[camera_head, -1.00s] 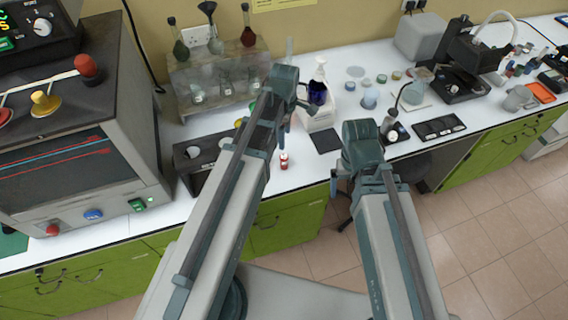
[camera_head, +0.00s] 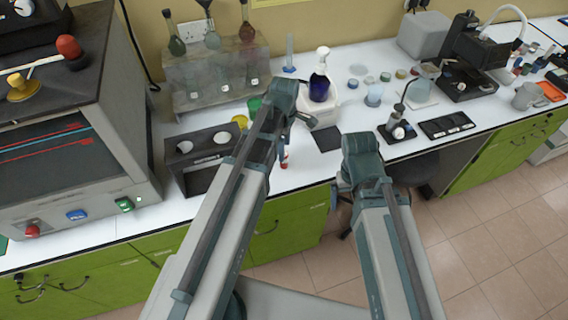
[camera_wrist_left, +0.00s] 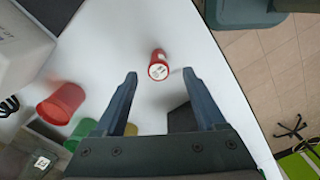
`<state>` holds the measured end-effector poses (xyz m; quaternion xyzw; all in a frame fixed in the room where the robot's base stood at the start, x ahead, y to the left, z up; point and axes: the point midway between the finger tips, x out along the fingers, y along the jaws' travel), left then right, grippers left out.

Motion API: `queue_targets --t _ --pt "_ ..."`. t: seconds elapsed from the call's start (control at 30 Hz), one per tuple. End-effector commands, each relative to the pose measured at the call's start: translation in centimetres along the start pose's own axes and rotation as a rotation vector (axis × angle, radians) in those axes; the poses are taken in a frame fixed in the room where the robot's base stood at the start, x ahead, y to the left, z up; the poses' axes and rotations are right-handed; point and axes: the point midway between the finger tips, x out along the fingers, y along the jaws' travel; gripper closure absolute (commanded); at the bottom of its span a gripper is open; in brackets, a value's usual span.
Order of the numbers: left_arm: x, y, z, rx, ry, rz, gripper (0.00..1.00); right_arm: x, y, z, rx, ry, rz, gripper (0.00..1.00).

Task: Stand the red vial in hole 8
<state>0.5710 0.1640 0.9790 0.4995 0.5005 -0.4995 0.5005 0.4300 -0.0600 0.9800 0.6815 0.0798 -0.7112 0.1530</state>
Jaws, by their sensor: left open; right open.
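I cannot make out which hole is number 8.
A green cup (camera_head: 254,104) and a yellow cup (camera_head: 240,121) stand behind my left arm; the left wrist view also shows a red cup (camera_wrist_left: 62,103). A large oven-like machine (camera_head: 70,150) fills the left.

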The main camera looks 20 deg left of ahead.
Motion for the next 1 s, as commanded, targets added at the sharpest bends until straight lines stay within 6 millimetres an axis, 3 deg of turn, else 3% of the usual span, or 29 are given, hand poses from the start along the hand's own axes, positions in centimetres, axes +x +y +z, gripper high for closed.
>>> queue_targets --t 0.1,0.3,0.6,1.0 --pt "2.1 0.2 -0.1 0.000 0.000 0.000 0.28 2.0 -0.2 -0.1 0.000 0.000 0.000 0.00" --pt "4.1 0.2 -0.2 0.000 0.000 0.000 0.28 4.1 -0.4 -0.2 0.001 0.000 0.000 0.00" --pt "4.0 0.2 -0.2 0.000 0.000 0.000 0.30 4.0 -0.4 -0.2 0.000 0.000 0.000 0.00" --pt "4.0 0.2 -0.2 0.000 0.000 0.000 1.00 4.0 -0.4 -0.2 0.000 0.000 0.000 0.00"
